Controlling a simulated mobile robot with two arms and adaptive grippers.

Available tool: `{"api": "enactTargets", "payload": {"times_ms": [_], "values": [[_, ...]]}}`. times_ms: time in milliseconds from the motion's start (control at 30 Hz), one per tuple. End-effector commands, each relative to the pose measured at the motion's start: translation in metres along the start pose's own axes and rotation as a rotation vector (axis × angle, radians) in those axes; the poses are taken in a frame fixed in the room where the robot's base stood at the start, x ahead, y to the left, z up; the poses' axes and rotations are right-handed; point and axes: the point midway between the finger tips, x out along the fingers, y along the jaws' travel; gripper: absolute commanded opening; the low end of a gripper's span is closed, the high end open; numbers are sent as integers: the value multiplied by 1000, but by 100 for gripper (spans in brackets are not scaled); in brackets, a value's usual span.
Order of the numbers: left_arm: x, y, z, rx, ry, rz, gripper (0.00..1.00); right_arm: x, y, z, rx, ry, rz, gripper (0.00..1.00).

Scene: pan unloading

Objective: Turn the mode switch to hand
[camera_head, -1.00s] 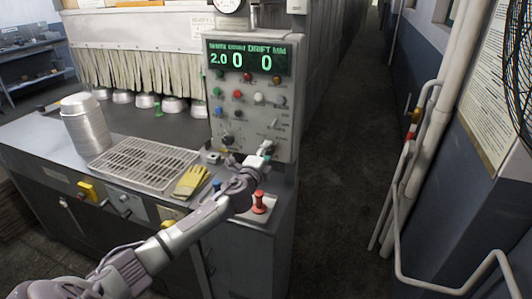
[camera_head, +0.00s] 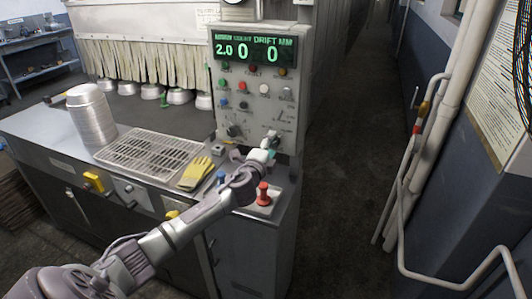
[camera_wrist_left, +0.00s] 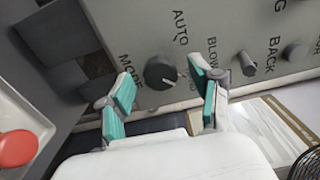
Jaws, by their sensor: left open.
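The mode switch (camera_wrist_left: 160,72) is a round black knob with a pale pointer mark, on the grey control panel (camera_wrist_left: 230,22). "MODE" and "AUTO" are printed beside it; another label is partly hidden behind a finger. The pointer mark is toward the lower right in the left wrist view. My left gripper (camera_wrist_left: 165,97) is open, with one teal-padded finger on each side of the knob in that view. I cannot tell whether either touches it. In the head view my left gripper (camera_head: 270,144) is at the panel's lower right and covers the knob. My right gripper is out of view.
Smaller knobs (camera_wrist_left: 248,63) project near the finger on the right. A red-topped control (camera_head: 263,193) stands on the counter below my wrist. Yellow gloves (camera_head: 196,172), a wire rack (camera_head: 150,154) and stacked pans (camera_head: 90,118) are to the left. The aisle on the right is clear.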

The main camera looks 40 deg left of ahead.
Motion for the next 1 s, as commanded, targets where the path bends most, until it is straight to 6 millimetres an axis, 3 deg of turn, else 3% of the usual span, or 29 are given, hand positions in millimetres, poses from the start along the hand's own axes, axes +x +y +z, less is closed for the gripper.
{"api": "enactTargets", "payload": {"times_ms": [500, 700, 1000], "values": [[-97, 2, -1, 1, 2, 5, 64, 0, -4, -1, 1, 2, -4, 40], [-113, 1, 0, 2, 0, 2, 64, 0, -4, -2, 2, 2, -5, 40], [-115, 0, 0, 1, 0, 1, 64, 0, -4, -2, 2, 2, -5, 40]]}}
